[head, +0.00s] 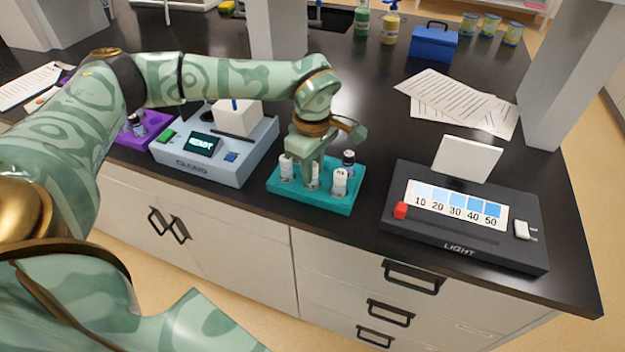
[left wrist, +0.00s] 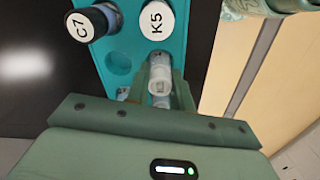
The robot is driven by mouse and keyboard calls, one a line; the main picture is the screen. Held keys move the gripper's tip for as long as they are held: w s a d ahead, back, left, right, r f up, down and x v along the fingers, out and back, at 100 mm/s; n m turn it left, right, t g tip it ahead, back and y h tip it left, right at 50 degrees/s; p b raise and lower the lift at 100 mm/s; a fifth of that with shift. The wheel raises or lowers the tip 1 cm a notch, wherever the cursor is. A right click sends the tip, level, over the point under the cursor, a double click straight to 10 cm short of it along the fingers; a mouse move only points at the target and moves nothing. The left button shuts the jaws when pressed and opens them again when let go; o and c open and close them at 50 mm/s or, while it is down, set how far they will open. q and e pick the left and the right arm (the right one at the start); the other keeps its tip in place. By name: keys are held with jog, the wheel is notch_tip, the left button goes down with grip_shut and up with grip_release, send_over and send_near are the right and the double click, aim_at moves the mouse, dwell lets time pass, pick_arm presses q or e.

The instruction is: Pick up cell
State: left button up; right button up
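My left gripper (head: 313,170) points down over the teal rack (head: 327,203) on the black counter. The rack holds several vials: a white one (head: 287,168) on the left, a labelled one (head: 340,182) at the front right, and a dark-capped one (head: 348,160) behind. In the left wrist view, a pale vial or cell (left wrist: 160,78) stands between the two fingertips. I cannot tell whether the fingers press on it. Beside it are vials with caps marked C7 (left wrist: 86,25) and K5 (left wrist: 157,19). My right gripper is not in view.
A grey device marked CLOUD (head: 216,166) stands left of the rack. A black light box (head: 462,243) with numbered blue swatches stands to its right. A purple rack (head: 143,136) is at far left. Papers (head: 460,102) and a blue box (head: 433,42) lie farther back.

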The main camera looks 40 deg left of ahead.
pick_arm(q)
jog(key=shift+r, duration=0.1)
jog(key=shift+r, duration=0.2)
jog(key=r, duration=0.1)
jog(key=r+p, duration=0.1)
jog(key=r, duration=0.2)
jog(key=shift+s+d+p, duration=0.15)
jog(key=shift+s+p, duration=0.15)
jog(key=s+d+r+p, duration=0.5)
jog(key=s+r+p, duration=0.1)
jog(key=s+r, duration=0.6)
jog(key=shift+s+r, duration=0.2)
jog(key=shift+r, duration=0.55)
